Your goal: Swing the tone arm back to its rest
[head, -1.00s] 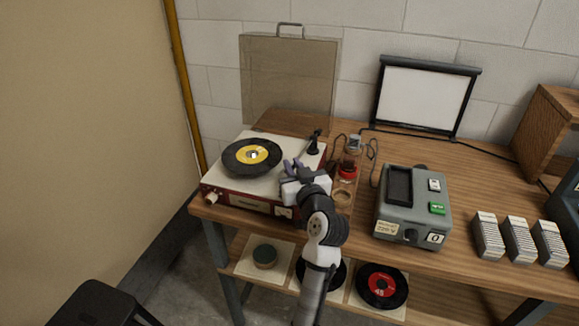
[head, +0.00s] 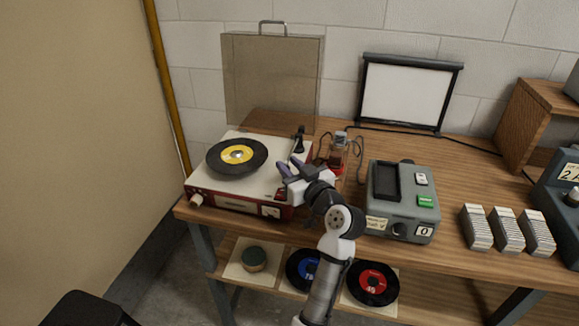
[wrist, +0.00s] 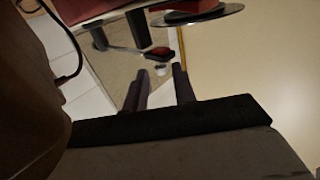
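The record player (head: 228,179), cream on top with a red front, stands at the left end of the bench. A black record with a yellow label (head: 237,156) lies on it. The black tone arm (head: 299,141) shows at the back right of the deck; I cannot make out where its head end is. My gripper (head: 291,168) is over the deck's right edge, right of the record and in front of the tone arm's base. In the wrist view its two dark fingers (wrist: 160,88) stand apart with nothing clearly between them. Dark parts beyond them are hard to identify.
A clear lid (head: 270,80) with a handle stands upright behind the player. A jar with red (head: 338,150) stands close right of my gripper, partly hidden. A grey slide viewer (head: 402,205) and slide stacks (head: 507,229) are further right. Records lie on the shelf below.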

